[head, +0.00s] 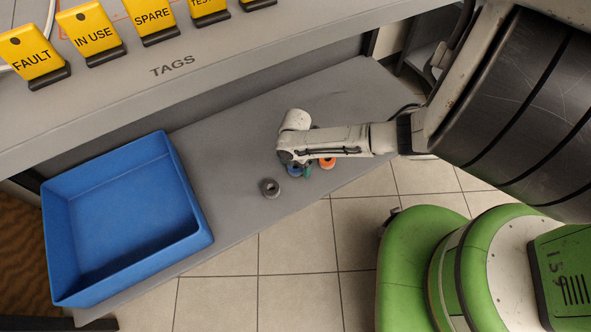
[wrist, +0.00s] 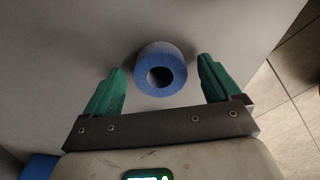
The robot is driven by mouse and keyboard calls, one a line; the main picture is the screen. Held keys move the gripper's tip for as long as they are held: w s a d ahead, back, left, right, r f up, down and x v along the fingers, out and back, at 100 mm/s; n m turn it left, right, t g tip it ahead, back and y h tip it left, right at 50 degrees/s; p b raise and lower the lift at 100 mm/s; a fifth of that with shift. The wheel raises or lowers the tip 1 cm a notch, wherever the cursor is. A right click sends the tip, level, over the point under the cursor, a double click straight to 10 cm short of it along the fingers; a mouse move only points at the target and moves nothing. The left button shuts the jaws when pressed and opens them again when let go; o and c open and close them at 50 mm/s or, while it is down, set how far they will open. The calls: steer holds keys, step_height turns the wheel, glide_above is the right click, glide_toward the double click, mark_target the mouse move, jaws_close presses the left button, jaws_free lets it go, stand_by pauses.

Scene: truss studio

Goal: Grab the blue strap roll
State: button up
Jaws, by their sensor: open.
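The blue strap roll (wrist: 161,69) lies on the grey shelf with its round hole facing the wrist camera. In the head view only a bit of the blue roll (head: 294,171) shows beneath my arm's end. My gripper (wrist: 162,75) is open, with its green fingers on either side of the roll and a gap on both sides. In the head view my gripper (head: 300,175) points down at the shelf and is mostly hidden by the wrist. I cannot tell its exact height over the shelf.
A grey roll (head: 270,188) lies left of my gripper and an orange roll (head: 327,163) lies right of it. A blue bin (head: 190,243) stands on the left of the grey shelf (head: 225,145). A ledge with yellow tags (head: 95,34) runs above. Tiled floor (head: 300,240) lies beyond the shelf's front edge.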

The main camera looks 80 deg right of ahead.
steer(key=shift+c, duration=0.2)
steer(key=c, duration=1.1)
steer(key=shift+r, duration=0.1)
